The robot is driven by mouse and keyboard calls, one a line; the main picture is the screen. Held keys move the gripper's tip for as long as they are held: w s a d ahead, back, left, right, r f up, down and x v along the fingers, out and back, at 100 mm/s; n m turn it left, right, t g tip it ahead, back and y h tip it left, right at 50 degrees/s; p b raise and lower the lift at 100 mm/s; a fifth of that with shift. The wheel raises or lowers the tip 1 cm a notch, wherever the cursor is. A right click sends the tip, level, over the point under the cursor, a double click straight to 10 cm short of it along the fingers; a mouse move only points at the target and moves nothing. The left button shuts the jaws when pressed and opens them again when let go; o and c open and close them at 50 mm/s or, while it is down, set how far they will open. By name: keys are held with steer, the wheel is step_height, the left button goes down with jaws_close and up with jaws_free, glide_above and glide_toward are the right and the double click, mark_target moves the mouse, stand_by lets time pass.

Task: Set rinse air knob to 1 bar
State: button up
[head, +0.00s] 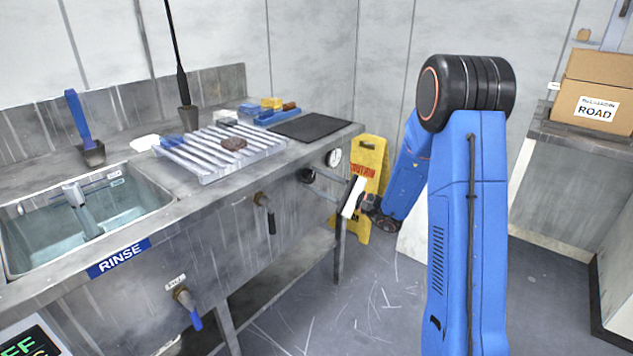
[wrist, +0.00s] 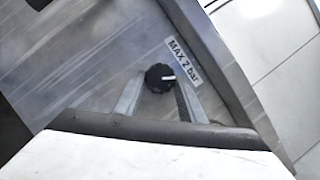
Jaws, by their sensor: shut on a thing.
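The rinse air knob (wrist: 157,79) is a round black knob with a white pointer line, on the front panel of the steel sink bench. In the wrist view its line points right, toward the label "MAX 2 bar" (wrist: 183,60).
The bench holds a basin marked "RINSE" (head: 118,258), a ribbed rack (head: 218,150) and a dark mat (head: 310,127). Two valves (head: 263,200) (head: 183,296) stick out of the front panel. A yellow floor sign (head: 370,165) stands behind my gripper. Boxes (head: 598,95) rest at right.

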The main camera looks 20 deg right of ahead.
steer(key=o, duration=1)
steer(key=shift+o, duration=0.2)
steer(key=v, duration=1.7)
steer(key=shift+s+d+f, duration=0.1)
steer(key=shift+d, duration=0.1)
steer(key=shift+a, duration=0.1)
